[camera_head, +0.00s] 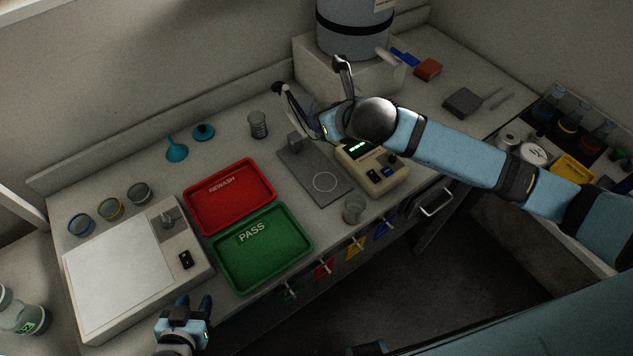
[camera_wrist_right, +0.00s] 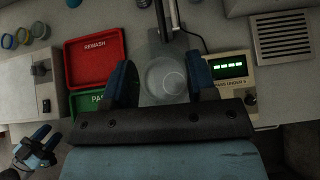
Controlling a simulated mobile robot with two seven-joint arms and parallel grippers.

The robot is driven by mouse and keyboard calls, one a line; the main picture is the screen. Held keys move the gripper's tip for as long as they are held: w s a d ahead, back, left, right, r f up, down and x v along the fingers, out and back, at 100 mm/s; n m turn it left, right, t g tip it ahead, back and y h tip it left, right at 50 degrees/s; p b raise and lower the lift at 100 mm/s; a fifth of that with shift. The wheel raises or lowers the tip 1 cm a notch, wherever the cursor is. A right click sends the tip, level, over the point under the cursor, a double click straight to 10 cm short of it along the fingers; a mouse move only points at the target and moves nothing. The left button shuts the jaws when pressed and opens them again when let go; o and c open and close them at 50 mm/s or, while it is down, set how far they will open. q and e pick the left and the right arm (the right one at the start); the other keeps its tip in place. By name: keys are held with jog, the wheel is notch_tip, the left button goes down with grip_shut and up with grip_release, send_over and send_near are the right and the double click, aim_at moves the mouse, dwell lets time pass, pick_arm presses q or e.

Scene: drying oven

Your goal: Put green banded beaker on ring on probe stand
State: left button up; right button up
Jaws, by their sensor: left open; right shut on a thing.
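My right gripper (camera_head: 312,78) is raised over the back of the bench, near the probe stand (camera_head: 308,170). In the right wrist view a clear round glass beaker (camera_wrist_right: 157,82) sits between the two fingers of the right gripper (camera_wrist_right: 162,82), which is shut on it. Its band colour cannot be made out. The ring (camera_head: 325,182) on the stand's grey plate looks bare in the head view. My left gripper (camera_head: 185,312) is open and empty at the front of the bench.
A meter (camera_head: 372,167) stands right of the plate, a clear beaker (camera_head: 353,208) by the front edge and another (camera_head: 258,125) behind. The red REWASH tray (camera_head: 230,194) and green PASS tray (camera_head: 264,248) lie left. Banded dishes (camera_head: 110,208) stand behind the balance (camera_head: 120,265).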

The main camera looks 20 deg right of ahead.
jog(key=shift+w+d+r, duration=0.1)
jog(key=shift+d+r, duration=0.05)
jog(key=shift+r, duration=0.05)
pick_arm(q)
jog(key=shift+a+r+p, duration=0.2)
jog(key=shift+r+p, duration=0.25)
jog(key=shift+p, duration=0.05)
pick_arm(e)
send_over(325, 183)
notch_tip(325, 183, down, 15)
jog(key=shift+d+f, duration=0.1)
jog(key=shift+f, duration=2.35)
pick_arm(q)
jog(key=shift+s, duration=0.1)
pick_arm(e)
jog(key=shift+f, duration=0.1)
jog(key=o, duration=1)
jog(key=shift+c, duration=0.2)
